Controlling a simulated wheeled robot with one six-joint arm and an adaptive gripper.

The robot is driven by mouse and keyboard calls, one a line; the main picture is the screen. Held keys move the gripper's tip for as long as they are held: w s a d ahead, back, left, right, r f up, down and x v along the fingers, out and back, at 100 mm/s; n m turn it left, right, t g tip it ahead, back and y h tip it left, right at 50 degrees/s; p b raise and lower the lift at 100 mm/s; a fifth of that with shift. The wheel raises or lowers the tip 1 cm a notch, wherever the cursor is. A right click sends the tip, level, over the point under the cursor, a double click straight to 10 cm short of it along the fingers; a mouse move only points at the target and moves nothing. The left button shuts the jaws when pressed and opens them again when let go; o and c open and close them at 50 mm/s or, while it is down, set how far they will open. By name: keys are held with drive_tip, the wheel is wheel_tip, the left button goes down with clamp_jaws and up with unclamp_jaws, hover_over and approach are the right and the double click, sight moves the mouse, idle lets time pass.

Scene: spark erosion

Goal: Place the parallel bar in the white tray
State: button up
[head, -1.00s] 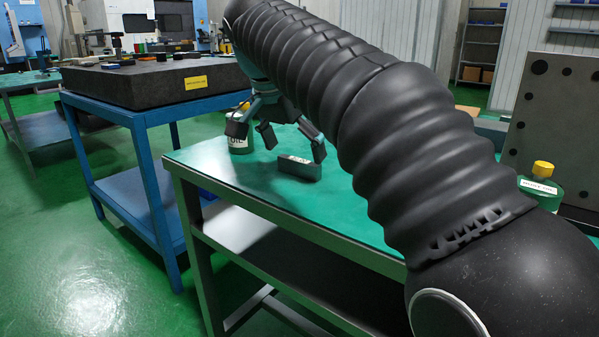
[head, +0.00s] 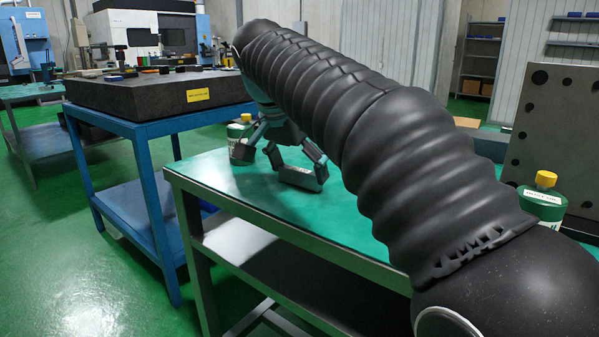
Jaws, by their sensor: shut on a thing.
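The parallel bar (head: 300,178) is a small dark grey block with a light label on top, on the green-topped table (head: 230,190). My gripper (head: 297,166) is down at the bar, its fingers around it and shut on it. The bar looks to be on the table top or barely above it; I cannot tell which. My arm hides the table to the right. I see no white tray in this view.
A green and white bottle with a yellow cap (head: 240,142) stands close behind my gripper at the left. Another such bottle (head: 543,198) and a grey plate with holes (head: 560,130) stand at the right. A dark granite slab (head: 150,97) rests on a blue stand.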

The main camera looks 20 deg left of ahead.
sight(298, 170)
wheel_tip(298, 170, up, 4)
drive_tip(key=shift+f+p, duration=0.1)
drive_tip(key=shift+p, duration=0.75)
drive_tip(key=w+d+r+p, duration=0.2)
drive_tip(key=d+r, duration=0.5)
drive_tip(key=d, duration=0.4)
drive_tip(key=shift+w, duration=0.85)
